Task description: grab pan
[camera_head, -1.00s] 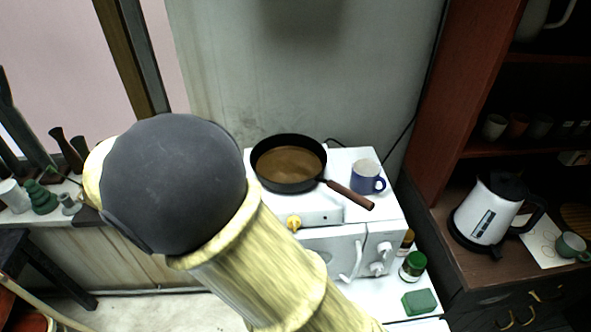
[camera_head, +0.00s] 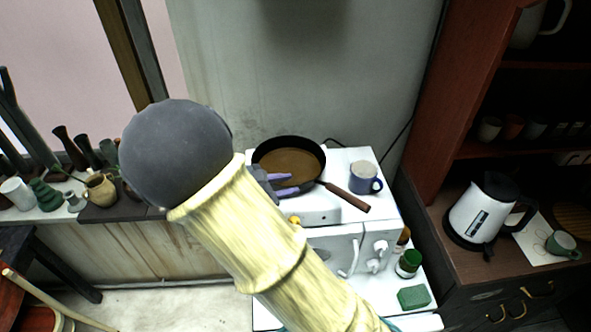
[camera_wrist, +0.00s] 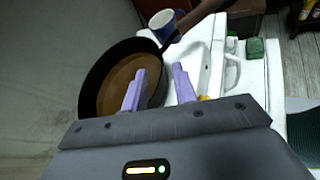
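The pan (camera_head: 291,158) is black with a brown inside and a brown handle (camera_head: 345,196) that points to the lower right. It sits on top of the white microwave (camera_head: 354,217). In the wrist view the pan (camera_wrist: 96,82) lies ahead and to the left, its handle running toward the upper right. My gripper (camera_head: 294,184) is at the pan's near side, its purple fingers apart. In the wrist view my gripper (camera_wrist: 160,78) is open, with the left finger over the pan and the right finger beyond its rim. I cannot tell whether they touch the pan.
A blue and white mug (camera_head: 364,177) stands right of the pan, close to the handle. A yellow knob-like thing (camera_head: 295,220) is at the microwave's front edge. A jar (camera_head: 409,263) and green sponge (camera_head: 413,297) lie lower right. A kettle (camera_head: 484,212) stands on the right cabinet.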

